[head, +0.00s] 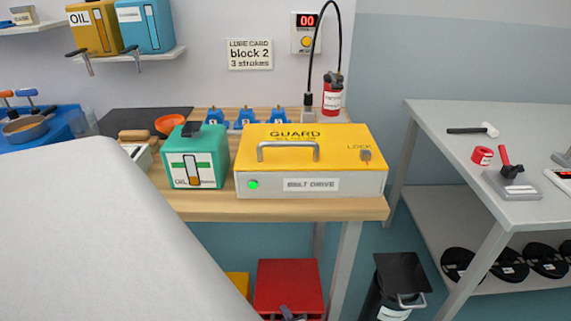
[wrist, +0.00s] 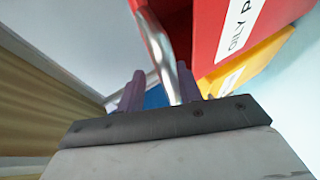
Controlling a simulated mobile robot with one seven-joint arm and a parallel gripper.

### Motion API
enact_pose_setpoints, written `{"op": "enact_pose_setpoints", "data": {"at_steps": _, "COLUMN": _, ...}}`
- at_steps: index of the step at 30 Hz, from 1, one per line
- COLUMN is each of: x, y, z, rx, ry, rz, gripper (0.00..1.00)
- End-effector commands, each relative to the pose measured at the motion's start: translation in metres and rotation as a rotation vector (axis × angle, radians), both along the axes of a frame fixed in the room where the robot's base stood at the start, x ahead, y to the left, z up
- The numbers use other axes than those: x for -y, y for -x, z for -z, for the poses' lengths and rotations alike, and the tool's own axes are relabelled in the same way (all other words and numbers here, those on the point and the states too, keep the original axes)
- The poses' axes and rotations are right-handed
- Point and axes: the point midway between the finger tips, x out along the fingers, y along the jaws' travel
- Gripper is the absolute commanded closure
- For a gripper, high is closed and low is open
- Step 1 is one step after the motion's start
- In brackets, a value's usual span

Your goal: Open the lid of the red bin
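The red bin (head: 290,284) stands on the floor below the workbench in the head view, cut off by the bottom edge. Its top looks flat and closed. In the wrist view the red bin (wrist: 212,35) fills the upper middle, with a white label partly reading "OILY". A pale metal bar (wrist: 187,82), apparently its handle, slants down toward my gripper (wrist: 168,94). The purple fingers are apart, with the bar between or just beyond them; I cannot tell contact. In the head view only a small bit of my gripper (head: 288,313) shows at the bin's lower front.
A yellow bin (head: 238,282) stands left of the red one and shows beside it in the wrist view (wrist: 250,60). A black bin (head: 399,275) stands to the right. The workbench (head: 300,208) with the yellow guard (head: 325,135) is above. A grey table (head: 450,115) stands right.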

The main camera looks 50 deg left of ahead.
Motion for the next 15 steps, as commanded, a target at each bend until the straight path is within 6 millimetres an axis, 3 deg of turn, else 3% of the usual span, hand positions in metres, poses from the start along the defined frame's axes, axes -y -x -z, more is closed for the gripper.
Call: {"op": "enact_pose_setpoints", "data": {"at_steps": 15, "x": 0.028, "y": 0.007, "z": -0.013, "rx": 0.001, "ry": 0.001, "rz": 0.002, "gripper": 0.66}}
